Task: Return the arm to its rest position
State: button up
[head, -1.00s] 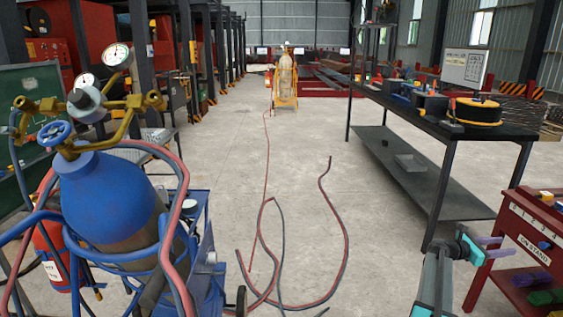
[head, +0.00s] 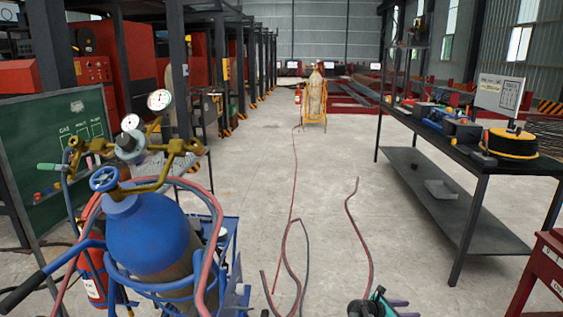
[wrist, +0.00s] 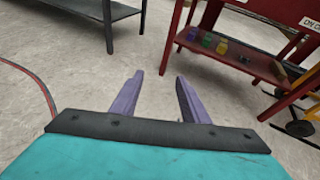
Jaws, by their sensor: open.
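My gripper (head: 397,308) shows at the bottom edge of the head view, right of centre, over the concrete floor. In the wrist view my gripper (wrist: 153,90) has two purple fingers spread apart with bare floor between them. Nothing is held. Most of my arm is below the head view's edge, so its full pose is hidden.
A blue gas cylinder (head: 150,235) on a cart stands at the left. Red and grey hoses (head: 290,255) lie on the floor. A black workbench (head: 455,150) stands right; a red stand (wrist: 235,52) is near the gripper.

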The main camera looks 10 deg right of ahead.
jog(key=s+a+f+m+g+y+p, duration=0.15)
jog(key=s+a+f, duration=0.3)
jog(key=a, duration=0.55)
jog(key=s+a+f+m+y+p, duration=0.1)
jog(key=s+a+f+y+p, duration=0.15)
jog(key=s+a, duration=0.45)
jog(key=s+a+f+m+y+p, duration=0.2)
jog(key=a+f, duration=0.2)
jog(key=a, duration=0.8)
jog(key=s+a+f+m+g+y+p, duration=0.1)
jog(key=s+a+m+g+y, duration=0.3)
jog(key=s+a+m+y, duration=0.4)
jog(key=s+a+m, duration=0.6)
jog(key=s+a, duration=0.6)
jog(key=a, duration=0.1)
jog(key=shift+s+a, duration=0.2)
jog(key=shift+s, duration=0.15)
jog(key=shift+m, duration=0.25)
jog(key=shift+c, duration=0.3)
jog(key=shift+c, duration=0.9)
